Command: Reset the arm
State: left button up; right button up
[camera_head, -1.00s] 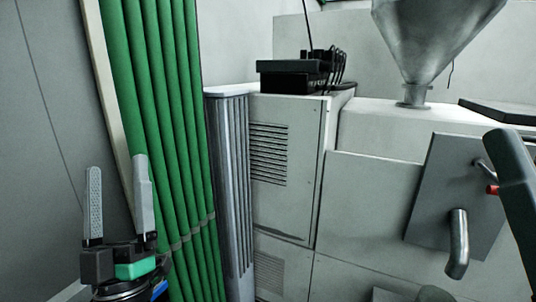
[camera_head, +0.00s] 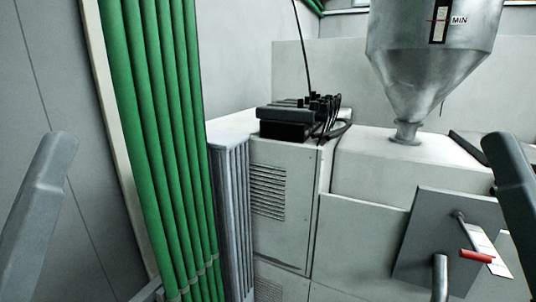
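My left arm link shows at the left edge in the head view. My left gripper is out of the picture. My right arm link shows at the right edge, and my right gripper is also out of the picture. No label magazine can be made out in this view.
Green vertical pipes (camera_head: 165,150) run down the left wall. A grey cabinet (camera_head: 280,225) with a vent carries a black device with cables (camera_head: 290,120). A metal hopper (camera_head: 425,75) sits on the machine at right. A tilted grey panel (camera_head: 430,235) has a red-handled lever (camera_head: 477,256).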

pick_arm(q)
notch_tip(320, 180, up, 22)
jog(key=p, duration=1.7)
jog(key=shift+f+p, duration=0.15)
jog(key=shift+p, duration=0.25)
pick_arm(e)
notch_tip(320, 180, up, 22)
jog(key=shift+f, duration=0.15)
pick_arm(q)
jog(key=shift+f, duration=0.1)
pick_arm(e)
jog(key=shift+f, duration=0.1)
